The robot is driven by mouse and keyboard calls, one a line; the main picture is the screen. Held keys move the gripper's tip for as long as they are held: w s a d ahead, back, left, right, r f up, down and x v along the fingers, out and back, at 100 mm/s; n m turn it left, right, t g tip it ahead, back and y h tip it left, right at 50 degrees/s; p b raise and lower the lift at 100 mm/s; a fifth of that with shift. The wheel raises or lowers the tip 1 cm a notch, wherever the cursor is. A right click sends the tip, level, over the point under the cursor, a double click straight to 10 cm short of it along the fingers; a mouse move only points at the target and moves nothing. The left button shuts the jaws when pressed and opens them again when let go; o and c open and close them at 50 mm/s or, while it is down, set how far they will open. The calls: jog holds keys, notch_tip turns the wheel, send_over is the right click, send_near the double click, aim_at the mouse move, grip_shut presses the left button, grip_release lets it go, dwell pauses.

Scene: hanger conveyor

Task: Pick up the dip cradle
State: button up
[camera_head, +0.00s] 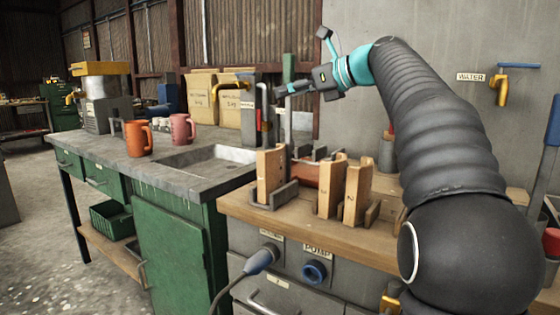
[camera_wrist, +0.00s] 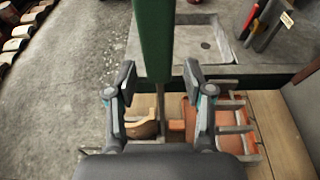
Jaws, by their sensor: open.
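My gripper (camera_wrist: 158,84) is open and empty, its two fingers apart in the wrist view. In the head view it is above the wooden bench, in front of the grey wall. Below it in the wrist view is a grey pronged metal frame (camera_wrist: 239,128) around a reddish-brown block. Upright wooden pieces stand in grey holders on the bench: one at left (camera_head: 270,174), one in the middle (camera_head: 331,188) and one at right (camera_head: 357,193). I cannot tell which of these is the dip cradle. My fingers look apart from all of them.
A grey-topped bench with a sink (camera_head: 205,158) adjoins at left, carrying an orange mug (camera_head: 138,139) and a pink mug (camera_head: 182,130). A plugged cable (camera_head: 262,260) hangs from the bench front.

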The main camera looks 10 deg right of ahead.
aim_at(293, 73)
jog(key=shift+w+a+f, duration=0.1)
jog(key=shift+w+a, duration=0.15)
jog(key=shift+a, duration=0.05)
grip_shut()
jog(key=shift+r+p, duration=1)
jog(key=shift+r, duration=0.85)
jog(key=s+a+b, duration=0.2)
jog(key=s+a, duration=1)
jog(key=shift+s+a, duration=0.35)
jog(key=shift+s, duration=0.05)
jog(key=shift+s, duration=0.1)
